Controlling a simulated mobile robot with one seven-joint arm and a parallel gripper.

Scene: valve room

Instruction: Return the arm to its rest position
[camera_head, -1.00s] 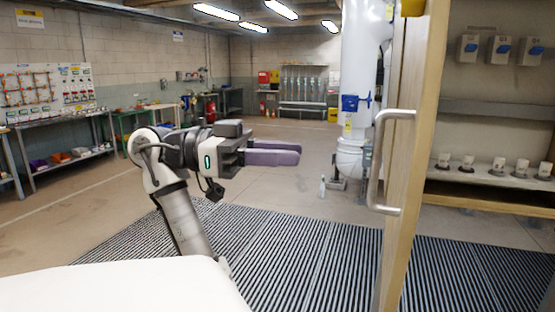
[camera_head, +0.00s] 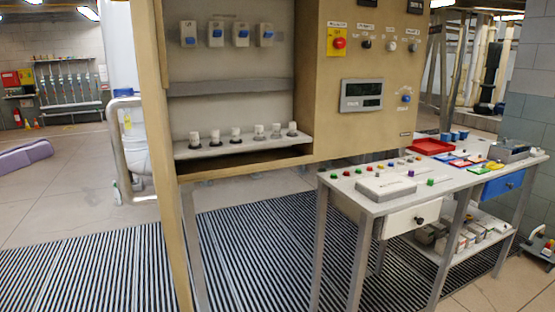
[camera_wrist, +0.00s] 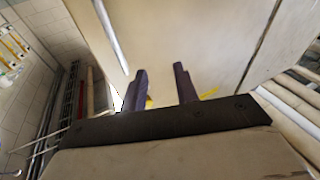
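My gripper (camera_wrist: 160,88) shows in the wrist view with its two dark purple fingers apart and nothing between them. In the head view only the purple end of my gripper (camera_head: 26,155) shows at the left edge, and the rest of my arm is out of the picture. A light wooden panel (camera_wrist: 205,40) lies beyond the fingers in the wrist view. I cannot tell how far it is from the fingertips.
A worktable (camera_head: 360,205) stands at the right. Striped floor grating (camera_head: 90,270) lies in front, clear of objects.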

